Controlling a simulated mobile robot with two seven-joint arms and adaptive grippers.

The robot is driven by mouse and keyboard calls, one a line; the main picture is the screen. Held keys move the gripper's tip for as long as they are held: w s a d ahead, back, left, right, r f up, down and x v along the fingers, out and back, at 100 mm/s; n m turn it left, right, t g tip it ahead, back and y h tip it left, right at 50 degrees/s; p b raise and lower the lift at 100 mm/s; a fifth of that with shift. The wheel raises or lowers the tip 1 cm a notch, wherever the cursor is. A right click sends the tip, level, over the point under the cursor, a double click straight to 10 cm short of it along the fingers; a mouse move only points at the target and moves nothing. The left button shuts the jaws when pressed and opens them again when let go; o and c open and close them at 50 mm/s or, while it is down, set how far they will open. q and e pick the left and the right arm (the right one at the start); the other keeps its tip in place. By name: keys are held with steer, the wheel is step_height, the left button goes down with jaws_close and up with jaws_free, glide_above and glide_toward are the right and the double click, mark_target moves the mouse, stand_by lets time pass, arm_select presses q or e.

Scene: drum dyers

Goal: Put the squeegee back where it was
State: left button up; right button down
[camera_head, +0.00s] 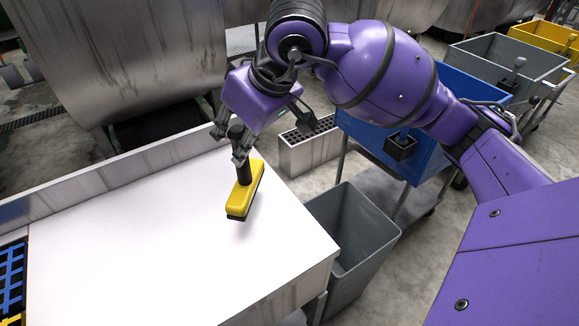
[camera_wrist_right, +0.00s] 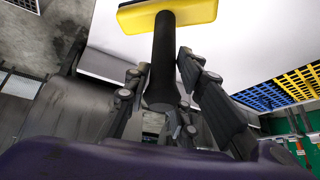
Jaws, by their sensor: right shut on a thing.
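The squeegee (camera_head: 243,190) has a yellow head with a dark lower edge and a black handle. My right gripper (camera_head: 240,148) is shut on the black handle. The yellow head hangs over the white tabletop (camera_head: 160,220), near its right edge; I cannot tell whether it touches the surface. In the right wrist view, the black handle (camera_wrist_right: 163,65) runs up between the fingers of my right gripper (camera_wrist_right: 165,85) to the yellow head at the top. My left gripper is not in view.
A grey bin (camera_head: 355,235) stands beside the table's right edge. A metal box with a slotted top (camera_head: 308,150) stands behind it. A blue tub (camera_head: 455,90) on a cart is at the right. Blue and yellow grids (camera_head: 12,280) lie at the table's left. The tabletop's middle is clear.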

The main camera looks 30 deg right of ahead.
steer(key=shift+w+d+f, duration=0.1)
steer(key=shift+w+f, duration=0.65)
steer(key=f, duration=0.3)
steer(key=shift+w+d+f, duration=0.15)
steer(key=shift+w+f, duration=0.15)
steer(key=shift+f, duration=0.35)
steer(key=c, duration=1.5)
jaws_free()
steer(key=shift+s, duration=0.1)
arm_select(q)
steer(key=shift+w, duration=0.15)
arm_select(e)
steer(key=shift+o, duration=0.3)
